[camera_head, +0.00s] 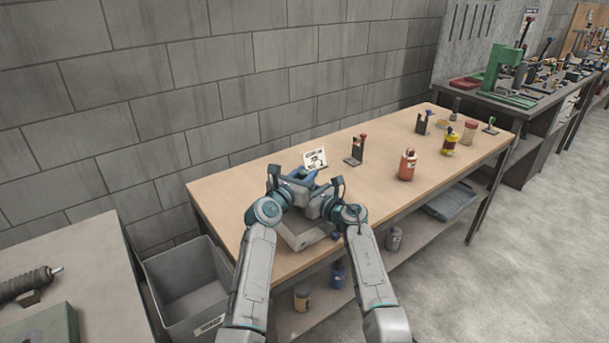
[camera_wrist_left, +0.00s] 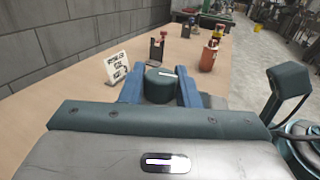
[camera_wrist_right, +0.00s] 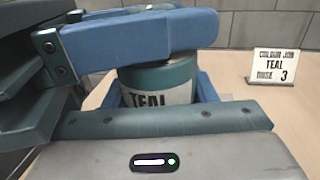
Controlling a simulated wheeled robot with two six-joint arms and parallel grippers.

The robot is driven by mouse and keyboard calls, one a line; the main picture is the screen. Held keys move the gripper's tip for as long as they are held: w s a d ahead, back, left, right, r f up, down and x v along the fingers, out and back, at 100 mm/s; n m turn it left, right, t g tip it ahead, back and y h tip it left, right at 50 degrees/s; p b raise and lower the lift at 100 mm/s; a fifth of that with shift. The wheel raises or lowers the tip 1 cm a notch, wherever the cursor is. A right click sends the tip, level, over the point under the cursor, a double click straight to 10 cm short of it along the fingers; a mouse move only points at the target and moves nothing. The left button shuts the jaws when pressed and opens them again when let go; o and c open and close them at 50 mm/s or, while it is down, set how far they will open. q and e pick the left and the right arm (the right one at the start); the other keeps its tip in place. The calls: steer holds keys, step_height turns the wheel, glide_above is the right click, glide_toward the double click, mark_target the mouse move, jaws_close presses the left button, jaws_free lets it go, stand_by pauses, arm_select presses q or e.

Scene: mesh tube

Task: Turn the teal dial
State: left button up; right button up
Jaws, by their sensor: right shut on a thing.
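The teal dial (camera_wrist_left: 162,88) is a round cap with a white line on top, on a canister (camera_wrist_right: 160,95) labelled TEAL. My right gripper (camera_wrist_right: 157,90) is shut on the canister, one blue finger at each side. My left gripper (camera_wrist_left: 160,78) is open around the dial, a blue finger on each side; any gap is too small to tell. In the right wrist view one left finger crosses in front of the dial and hides much of it. In the head view my grippers hide the canister. A card (camera_wrist_right: 278,66) reading TEAL and 3 stands behind.
On the wooden table (camera_head: 235,185) stand an orange bottle (camera_head: 407,165), a black stand with a red top (camera_head: 356,150), a yellow jar (camera_head: 450,143) and a red-lidded jar (camera_head: 468,132). A grey bin (camera_head: 190,290) is at the lower left. The block wall (camera_head: 200,100) closes the back.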

mark_target(304, 171)
arm_select(q)
steer(key=o, duration=0.3)
step_height(304, 171, up, 10)
steer(key=shift+f, duration=0.1)
stand_by(0.4)
steer(key=s+a+f+m+g+h, duration=0.5)
steer(key=s+a+f+h, duration=0.15)
steer(key=a+f, duration=0.3)
steer(key=shift+y, duration=0.25)
steer(key=x, duration=1.1)
steer(key=shift+d, duration=0.35)
